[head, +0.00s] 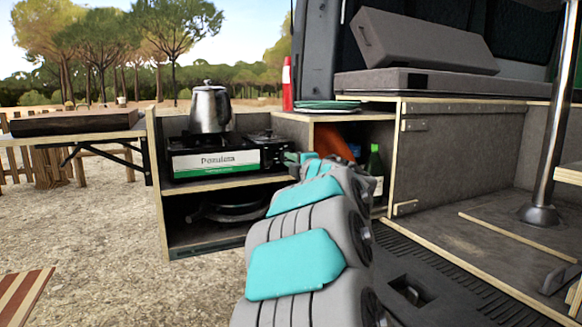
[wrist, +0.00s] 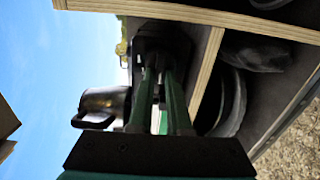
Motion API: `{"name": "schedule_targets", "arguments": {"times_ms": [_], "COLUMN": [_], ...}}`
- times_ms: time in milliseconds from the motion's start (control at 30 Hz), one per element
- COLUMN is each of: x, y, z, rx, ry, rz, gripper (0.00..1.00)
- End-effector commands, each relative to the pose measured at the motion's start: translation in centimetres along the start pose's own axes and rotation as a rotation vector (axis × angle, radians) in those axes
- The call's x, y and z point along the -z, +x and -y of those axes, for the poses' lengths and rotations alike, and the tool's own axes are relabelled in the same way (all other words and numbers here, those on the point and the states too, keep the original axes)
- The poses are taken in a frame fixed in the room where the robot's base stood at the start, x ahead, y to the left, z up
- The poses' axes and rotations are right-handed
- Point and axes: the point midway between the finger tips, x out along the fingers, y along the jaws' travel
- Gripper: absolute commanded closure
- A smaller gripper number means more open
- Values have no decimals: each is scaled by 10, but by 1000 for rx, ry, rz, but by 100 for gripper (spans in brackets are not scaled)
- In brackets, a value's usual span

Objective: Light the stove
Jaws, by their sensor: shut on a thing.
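The portable gas stove (head: 228,160), with a white and green label on its front, stands on the upper shelf of the kitchen box. A steel pot (head: 211,108) with a lid sits upright on it; it shows sideways in the wrist view (wrist: 103,101). My gripper (head: 292,160) is at the right end of the stove's front, where my arm partly hides it. In the wrist view my gripper (wrist: 157,78) is shut on what seems to be the stove knob, which the fingers and shadow hide. I cannot make out a flame.
Dark pans (head: 228,208) lie on the shelf below the stove. To the right are green plates (head: 328,105), a red bottle (head: 287,85) and a green bottle (head: 375,165) in a cubby. A folding table (head: 75,122) stands left. Open gravel lies in front.

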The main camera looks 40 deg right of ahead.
Motion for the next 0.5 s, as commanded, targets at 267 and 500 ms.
{"name": "schedule_targets", "arguments": {"times_ms": [267, 500], "x": [-2, -3], "y": [0, 0], "z": [7, 9], "rx": [3, 5], "ry": [-250, -413], "rz": [3, 3], "gripper": [100, 100]}}
